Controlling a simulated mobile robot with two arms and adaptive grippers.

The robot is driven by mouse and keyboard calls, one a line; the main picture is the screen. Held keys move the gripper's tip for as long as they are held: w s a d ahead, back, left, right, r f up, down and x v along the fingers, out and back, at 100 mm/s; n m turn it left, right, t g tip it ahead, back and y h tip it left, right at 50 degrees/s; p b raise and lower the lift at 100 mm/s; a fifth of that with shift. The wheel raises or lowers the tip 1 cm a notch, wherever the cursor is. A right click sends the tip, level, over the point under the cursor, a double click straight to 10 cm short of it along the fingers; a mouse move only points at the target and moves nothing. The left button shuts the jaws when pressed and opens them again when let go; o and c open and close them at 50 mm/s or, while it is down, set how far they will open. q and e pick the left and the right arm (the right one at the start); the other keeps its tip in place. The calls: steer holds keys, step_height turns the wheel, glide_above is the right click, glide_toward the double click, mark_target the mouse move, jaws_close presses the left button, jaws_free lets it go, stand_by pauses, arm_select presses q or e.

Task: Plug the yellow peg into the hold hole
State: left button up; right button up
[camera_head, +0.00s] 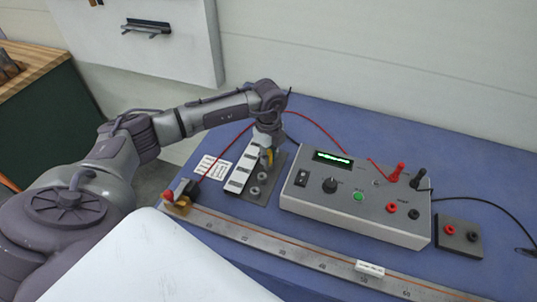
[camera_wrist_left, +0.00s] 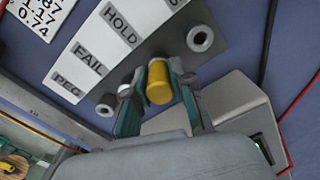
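The yellow peg (camera_head: 269,157) is between the fingertips of my left gripper (camera_head: 267,149), which look closed on it. In the left wrist view the yellow peg (camera_wrist_left: 159,83) shows end-on between the green-grey fingers. It is at the grey hole plate (camera_head: 248,190), near the HOLD label (camera_wrist_left: 120,25); whether its tip is inside a hole is hidden. One ringed hole (camera_wrist_left: 200,38) is clear beyond the gripper, and another (camera_wrist_left: 105,105) lies by the PEG end. A ring between them is partly hidden by the left finger. My right gripper is not in view.
A grey meter box (camera_head: 357,199) with a lit display stands right of the plate. A red cable runs behind my wrist. A long metal ruler bar (camera_head: 290,252) lies in front, and a small black socket block (camera_head: 458,236) sits at right.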

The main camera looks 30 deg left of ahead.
arm_select(q)
steer(key=o, duration=0.4)
step_height(320, 180, up, 12)
steer(key=shift+r, duration=0.1)
stand_by(0.4)
